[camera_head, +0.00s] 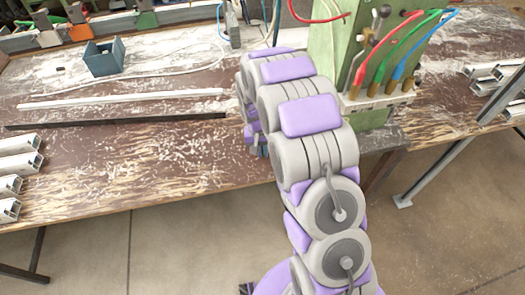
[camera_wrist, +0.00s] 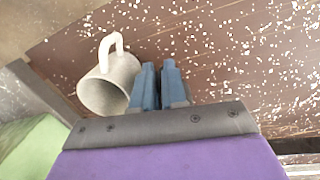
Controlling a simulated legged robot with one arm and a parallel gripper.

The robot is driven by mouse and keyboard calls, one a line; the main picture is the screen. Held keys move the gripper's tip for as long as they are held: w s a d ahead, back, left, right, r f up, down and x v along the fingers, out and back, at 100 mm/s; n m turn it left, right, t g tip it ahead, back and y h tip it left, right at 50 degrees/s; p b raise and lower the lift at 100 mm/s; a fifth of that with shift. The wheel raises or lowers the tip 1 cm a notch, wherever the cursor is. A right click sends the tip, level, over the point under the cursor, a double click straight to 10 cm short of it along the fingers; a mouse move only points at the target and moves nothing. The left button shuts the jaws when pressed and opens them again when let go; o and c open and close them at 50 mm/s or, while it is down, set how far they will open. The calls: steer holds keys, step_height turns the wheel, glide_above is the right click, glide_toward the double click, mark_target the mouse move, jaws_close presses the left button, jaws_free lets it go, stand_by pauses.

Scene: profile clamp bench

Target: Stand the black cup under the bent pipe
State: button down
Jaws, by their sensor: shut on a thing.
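A pale grey-white cup (camera_wrist: 120,75) with a looped handle shows in the wrist view; I see no black cup. It is tilted, its open mouth facing the lower left of the picture. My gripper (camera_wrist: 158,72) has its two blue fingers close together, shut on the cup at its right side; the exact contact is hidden. In the head view my arm hides the cup and most of the gripper. I cannot pick out the bent pipe for certain. Curved red, green and blue hoses (camera_head: 385,50) run to a fitting on a green block (camera_head: 325,45).
The worn brown bench (camera_head: 120,160) has a blue-grey open box (camera_head: 104,58), a white bar (camera_head: 120,98) and a dark bar (camera_head: 115,121). Metal profiles lie at the left (camera_head: 18,165) and right (camera_head: 495,75) edges. The front middle left of the arm is clear.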

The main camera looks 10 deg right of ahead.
steer(key=shift+a, duration=0.3)
steer(key=c, duration=1.4)
jaws_free()
steer(key=shift+a, duration=0.2)
steer(key=shift+o, duration=1.2)
steer(key=shift+d, duration=0.35)
step_height(320, 180, up, 11)
steer(key=a+p, duration=0.1)
steer(key=p, duration=0.2)
steer(key=s+r, duration=0.9)
steer(key=s, duration=0.1)
steer(key=s+r+n, duration=0.1)
steer(key=s+r, duration=0.1)
steer(key=s, duration=1.1)
steer(key=s+d+r+n+g+y, duration=0.1)
steer(key=s+r, duration=0.2)
steer(key=s, duration=1.1)
steer(key=shift+s+d, duration=0.15)
steer(key=shift+d, duration=0.05)
